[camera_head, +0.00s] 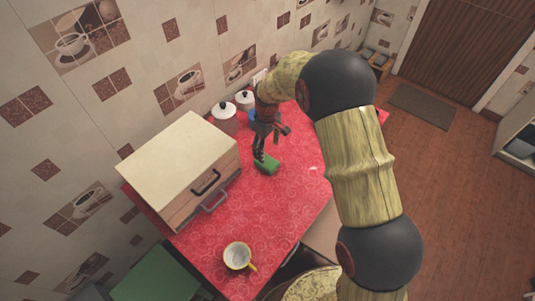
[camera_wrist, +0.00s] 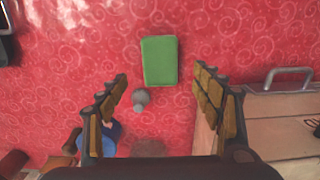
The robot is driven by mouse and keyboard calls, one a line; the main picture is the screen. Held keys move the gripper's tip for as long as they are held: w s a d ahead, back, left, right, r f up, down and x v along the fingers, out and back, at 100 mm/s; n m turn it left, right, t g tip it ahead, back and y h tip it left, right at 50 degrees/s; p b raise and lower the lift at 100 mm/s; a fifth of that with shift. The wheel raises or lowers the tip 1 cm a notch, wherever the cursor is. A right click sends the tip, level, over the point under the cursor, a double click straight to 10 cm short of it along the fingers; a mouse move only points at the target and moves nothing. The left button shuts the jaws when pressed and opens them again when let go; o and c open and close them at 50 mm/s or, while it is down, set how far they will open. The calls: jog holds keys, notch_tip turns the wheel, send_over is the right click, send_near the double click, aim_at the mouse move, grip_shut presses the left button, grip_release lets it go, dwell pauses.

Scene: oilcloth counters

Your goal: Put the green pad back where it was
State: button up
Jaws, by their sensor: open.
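The green pad (camera_head: 267,165) lies flat on the red patterned counter (camera_head: 286,205), to the right of the wooden drawer box. It also shows in the wrist view (camera_wrist: 160,57) as an upright rectangle with rounded corners. My gripper (camera_head: 261,156) points down right at the pad in the head view. In the wrist view my gripper (camera_wrist: 160,73) is open, with its fingertips apart on either side of the pad's near end and nothing held. I cannot tell whether the fingers touch the counter.
The drawer box (camera_head: 180,160) with two handles stands left of my gripper; its side and a handle (camera_wrist: 288,76) are close on the right in the wrist view. Two lidded canisters (camera_head: 224,118) stand behind. A yellow-handled cup (camera_head: 238,256) stands near the front.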

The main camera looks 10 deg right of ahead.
jog(key=shift+r, duration=1.3)
jog(key=s+d+r+m+t, duration=0.1)
jog(key=s+d+r, duration=0.1)
jog(key=s+r, duration=0.35)
jog(key=s+d+r+m+t, duration=0.1)
jog(key=s+d+r+m, duration=0.15)
jog(key=r, duration=0.65)
jog(key=s+d+r+m+t, duration=0.1)
jog(key=s+d+r, duration=0.25)
jog(key=r, duration=0.35)
jog(key=s+d+r+m+t, duration=0.1)
jog(key=s+d+r+m, duration=0.1)
jog(key=s, duration=0.8)
jog(key=s+d+r+m+t, duration=0.1)
jog(key=s+r, duration=0.3)
jog(key=s, duration=0.7)
jog(key=shift+s+d+r+m+t, duration=0.2)
jog(key=shift+s+d+m+t, duration=0.1)
jog(key=shift+d+m, duration=0.45)
